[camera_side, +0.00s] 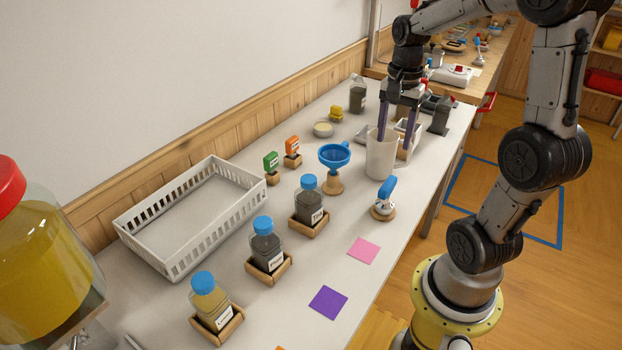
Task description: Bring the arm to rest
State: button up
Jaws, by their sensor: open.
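My gripper (397,128) points down above the far part of the table, its two dark purple fingers apart. It is open, with nothing seen between the fingers. The left finger overlaps the white cup (381,158) in the picture; I cannot tell whether it is inside, behind or touching it. My arm arches over from the right side of the table.
Blue-lidded jars stand in wooden holders, the nearest pale yellow (209,300). A white basket (190,215) is at the left, a blue funnel (335,156) on a stand midway. A large yellow dispenser (45,265) fills the left edge. Pink (363,250) and purple (328,302) squares lie flat.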

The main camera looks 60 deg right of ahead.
jog(key=a+r+n+t, duration=0.3)
jog(key=a+r+n, duration=0.4)
jog(key=a, duration=0.6)
jog(key=s+a+f+n+t, duration=0.2)
jog(key=s+a+n, duration=0.3)
jog(key=n, duration=0.5)
jog(key=shift+s+a+n+t, duration=0.2)
jog(key=shift+s+n+t, duration=0.15)
jog(key=shift+s, duration=0.7)
